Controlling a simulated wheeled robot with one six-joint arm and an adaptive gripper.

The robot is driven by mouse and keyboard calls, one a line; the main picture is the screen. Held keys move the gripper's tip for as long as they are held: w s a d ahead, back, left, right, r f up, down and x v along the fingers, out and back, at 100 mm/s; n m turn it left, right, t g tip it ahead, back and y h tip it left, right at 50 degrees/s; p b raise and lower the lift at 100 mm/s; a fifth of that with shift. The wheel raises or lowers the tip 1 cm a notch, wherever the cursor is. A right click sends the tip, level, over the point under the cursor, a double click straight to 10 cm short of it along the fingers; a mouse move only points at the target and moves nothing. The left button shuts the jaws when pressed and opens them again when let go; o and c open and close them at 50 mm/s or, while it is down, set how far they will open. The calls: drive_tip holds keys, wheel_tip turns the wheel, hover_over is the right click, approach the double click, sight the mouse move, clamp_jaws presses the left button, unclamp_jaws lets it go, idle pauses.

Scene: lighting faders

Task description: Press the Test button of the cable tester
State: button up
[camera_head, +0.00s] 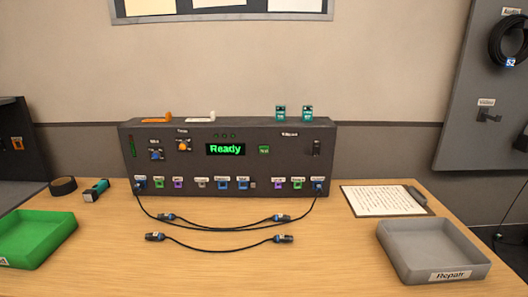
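The cable tester (226,168) is a wide dark box standing at the back of the wooden table. Its screen (225,149) reads "Ready" in green. A small green button (264,149), with lettering too small to read surely but looking like "Test", sits just right of the screen. An orange knob (184,145) and a blue knob (156,155) are on the left of the panel. My gripper is not in view.
A loose cable (217,248) lies in front of the tester. A green tray (37,236) is at left, a grey "Repair" tray (432,252) at right. A clipboard (385,200), tape roll (63,186) and teal tool (95,190) lie beside the tester. The front middle table is clear.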

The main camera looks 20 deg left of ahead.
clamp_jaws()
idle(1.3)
